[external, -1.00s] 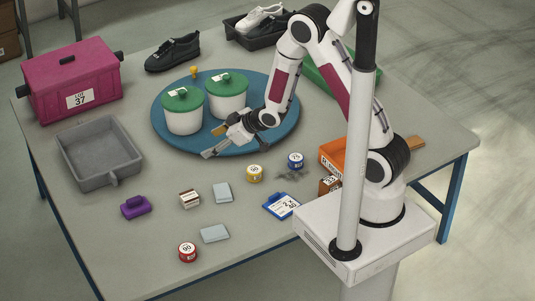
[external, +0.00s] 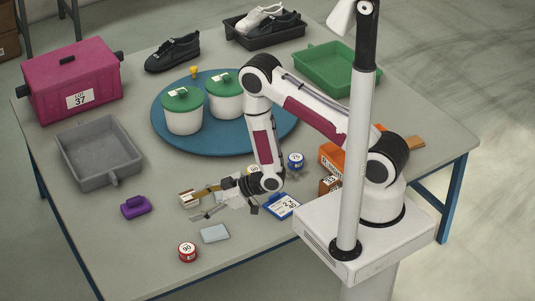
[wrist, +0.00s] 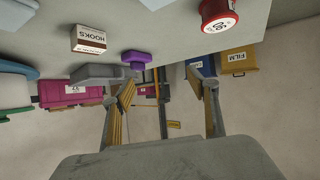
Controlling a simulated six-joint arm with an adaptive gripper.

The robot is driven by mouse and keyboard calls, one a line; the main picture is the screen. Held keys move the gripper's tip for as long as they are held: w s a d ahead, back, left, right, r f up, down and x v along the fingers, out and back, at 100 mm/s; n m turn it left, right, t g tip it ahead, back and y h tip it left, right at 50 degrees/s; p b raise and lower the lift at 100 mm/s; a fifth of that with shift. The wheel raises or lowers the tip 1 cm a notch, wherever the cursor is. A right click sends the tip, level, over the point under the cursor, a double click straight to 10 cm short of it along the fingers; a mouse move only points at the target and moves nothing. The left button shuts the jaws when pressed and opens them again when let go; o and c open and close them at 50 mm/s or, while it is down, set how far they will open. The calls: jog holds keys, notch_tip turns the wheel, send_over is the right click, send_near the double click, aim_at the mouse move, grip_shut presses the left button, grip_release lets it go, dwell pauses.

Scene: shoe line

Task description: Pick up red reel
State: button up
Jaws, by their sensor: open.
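The red reel (external: 187,252), a short round tin with a white label marked 90, stands near the table's front edge in the external view. It also shows at the top right of the wrist view (wrist: 218,14). My gripper (external: 196,207) is open and empty, above and behind the reel, apart from it. In the wrist view my gripper's two fingers (wrist: 162,76) are spread, and the reel lies outside them, up and right.
A hooks box (external: 188,199) is close to my fingers. A grey-blue flat box (external: 214,233) lies right of the reel, and a purple item (external: 136,207) lies left. Table left of the red reel is clear.

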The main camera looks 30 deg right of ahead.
jog(key=g+y, duration=0.1)
jog(key=y, duration=0.1)
send_near(187, 251)
jog(key=shift+n, duration=0.3)
jog(key=w, duration=0.1)
jog(key=w+f, duration=0.1)
jog(key=w, duration=0.1)
jog(key=shift+w+a+f, duration=0.3)
jog(key=shift+w+a, duration=0.05)
jog(key=shift+a, duration=0.05)
jog(key=shift+s+f, duration=0.25)
jog(key=shift+s, duration=0.2)
jog(key=shift+a, duration=0.1)
jog(key=shift+x, duration=1.25)
jog(key=shift+a, duration=0.1)
jog(key=shift+s+x, duration=0.15)
jog(key=shift+x, duration=1.1)
jog(key=shift+s+x, duration=0.15)
jog(key=shift+x, duration=1.15)
jog(key=c, duration=1.2)
